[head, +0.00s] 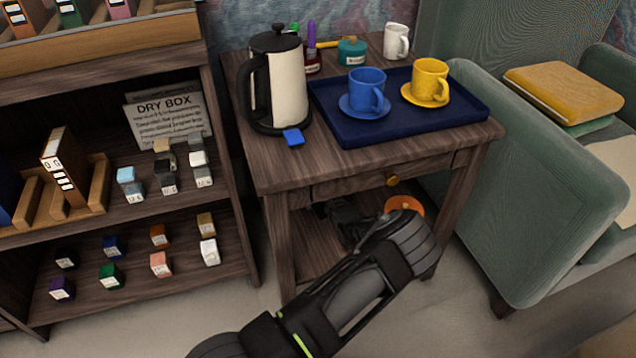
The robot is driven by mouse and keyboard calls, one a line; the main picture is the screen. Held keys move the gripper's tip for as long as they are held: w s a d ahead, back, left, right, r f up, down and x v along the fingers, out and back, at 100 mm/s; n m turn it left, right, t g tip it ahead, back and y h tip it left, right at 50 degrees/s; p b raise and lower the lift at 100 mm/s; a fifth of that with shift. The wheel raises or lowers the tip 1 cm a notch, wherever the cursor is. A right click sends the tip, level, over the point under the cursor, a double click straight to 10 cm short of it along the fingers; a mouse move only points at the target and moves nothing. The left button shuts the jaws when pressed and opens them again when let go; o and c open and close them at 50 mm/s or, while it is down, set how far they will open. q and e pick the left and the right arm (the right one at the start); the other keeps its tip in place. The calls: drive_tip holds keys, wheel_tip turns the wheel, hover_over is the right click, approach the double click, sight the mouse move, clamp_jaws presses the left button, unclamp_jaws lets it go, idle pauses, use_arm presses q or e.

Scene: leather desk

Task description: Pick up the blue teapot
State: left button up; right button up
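I see no blue teapot in this view. A cream and black kettle (287,85) stands upright at the left of the wooden side table (290,172). A blue cup (366,88) stands on a blue saucer (357,110) on the dark blue tray (440,122). My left arm comes in from the bottom and reaches toward the table's lower shelf. My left gripper (345,222) seems to be the dark shape under the drawer; its fingers are too dark to read. An orange object (405,206) is partly hidden behind the arm. My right gripper is not in view.
A yellow cup (429,82) is on the tray; a white mug (396,41) and a teal jar (351,52) stand behind it. A small blue tag (293,137) lies by the kettle. A shelf unit (232,235) stands left, a green armchair (540,190) right.

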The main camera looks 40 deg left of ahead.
use_arm(q)
drive_tip(key=c, duration=1.5)
drive_tip(key=shift+c, duration=0.4)
drive_tip(key=shift+w+r, duration=0.1)
drive_tip(key=shift+r, duration=0.05)
